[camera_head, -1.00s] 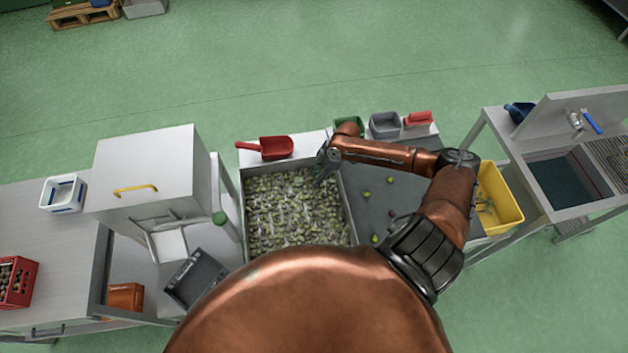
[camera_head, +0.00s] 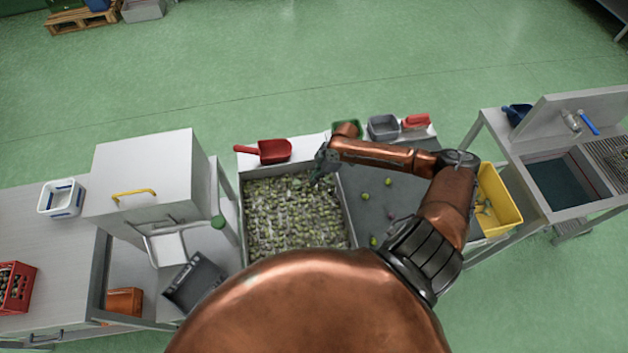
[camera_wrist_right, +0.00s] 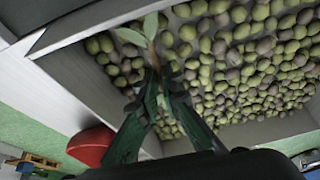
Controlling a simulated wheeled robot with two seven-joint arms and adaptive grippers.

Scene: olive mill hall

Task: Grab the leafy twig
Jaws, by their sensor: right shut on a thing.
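The leafy twig (camera_wrist_right: 151,40) shows in the right wrist view, with a brown stem and a few green leaves at its upper end. My right gripper (camera_wrist_right: 157,88) is shut on the lower part of its stem, between the dark green fingertips. In the head view my right gripper (camera_head: 318,178) is over the upper right part of the olive-filled tray (camera_head: 349,209), near its right wall. The twig is too small to make out there. The olives lie below and around it. My left gripper is not in view.
A red scoop (camera_head: 275,151) lies on the ledge behind the tray. A grey bin (camera_head: 383,127) and a red scoop (camera_head: 416,121) stand farther right. A yellow crate (camera_head: 504,204) is right of my arm. A white cabinet (camera_head: 148,170) stands to the left.

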